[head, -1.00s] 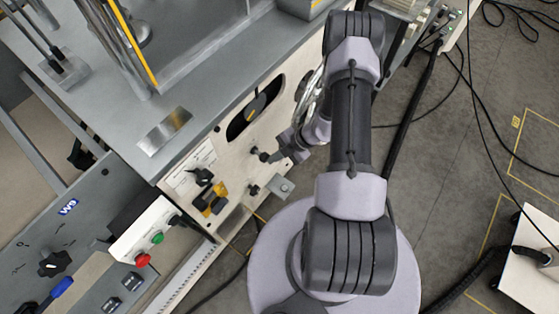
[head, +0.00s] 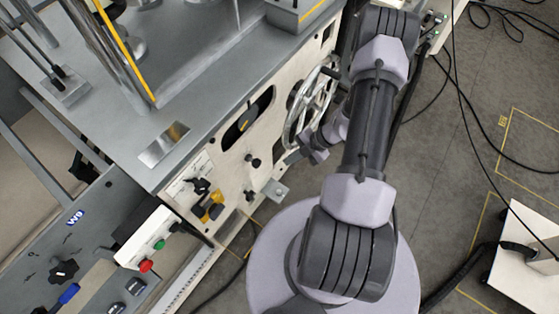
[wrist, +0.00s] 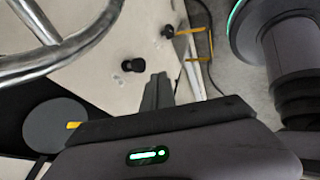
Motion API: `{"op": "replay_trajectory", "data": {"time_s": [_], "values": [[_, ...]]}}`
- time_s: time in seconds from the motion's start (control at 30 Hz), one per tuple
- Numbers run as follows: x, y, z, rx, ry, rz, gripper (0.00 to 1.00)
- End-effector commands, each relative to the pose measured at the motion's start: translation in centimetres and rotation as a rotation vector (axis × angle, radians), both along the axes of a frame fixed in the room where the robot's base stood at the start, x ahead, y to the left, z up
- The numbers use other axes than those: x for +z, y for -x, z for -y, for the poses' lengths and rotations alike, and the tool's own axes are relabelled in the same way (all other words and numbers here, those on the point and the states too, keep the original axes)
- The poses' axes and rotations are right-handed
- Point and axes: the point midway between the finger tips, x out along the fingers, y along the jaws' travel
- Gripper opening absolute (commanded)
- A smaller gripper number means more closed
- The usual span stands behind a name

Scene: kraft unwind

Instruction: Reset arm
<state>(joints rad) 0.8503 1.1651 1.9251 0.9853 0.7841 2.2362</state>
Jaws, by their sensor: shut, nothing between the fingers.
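My gripper (head: 291,158) is at the end of my bent arm, in front of the cream machine panel. Its dark fingers are closed together with nothing between them, as the wrist view (wrist: 160,80) also shows. A black knob (head: 253,162) sits on the panel to the left of the fingertips, apart from them. The knob also shows in the wrist view (wrist: 137,65) beyond the fingers. A metal handwheel (head: 291,112) stands above the gripper, partly hidden behind my arm. Its rim crosses the upper left of the wrist view (wrist: 88,40).
A dark slot with a yellow-marked dial (head: 246,118) lies left of the handwheel. A yellow-and-black switch (head: 212,205) and a box with red and green buttons (head: 128,252) are lower left. A metal bracket (head: 275,192) juts out below the gripper. Cables run over the floor at right.

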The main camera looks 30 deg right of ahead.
Motion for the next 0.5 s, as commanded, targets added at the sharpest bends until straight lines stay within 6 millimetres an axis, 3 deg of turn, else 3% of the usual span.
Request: {"op": "replay_trajectory", "data": {"time_s": [0.2,0.27,0.37,0.43,0.5], "values": [[0.8,0.1,0.4,0.014,0.006,0.007,0.0],[2.4,-0.6,0.3,0.092,0.041,0.052,0.0],[9.2,-3.5,-0.9,0.449,0.198,0.253,0.0],[16.1,-5.0,-3.4,0.84,0.354,0.458,0.0],[22.6,-5.3,-6.7,1.256,0.511,0.667,0.0]]}}
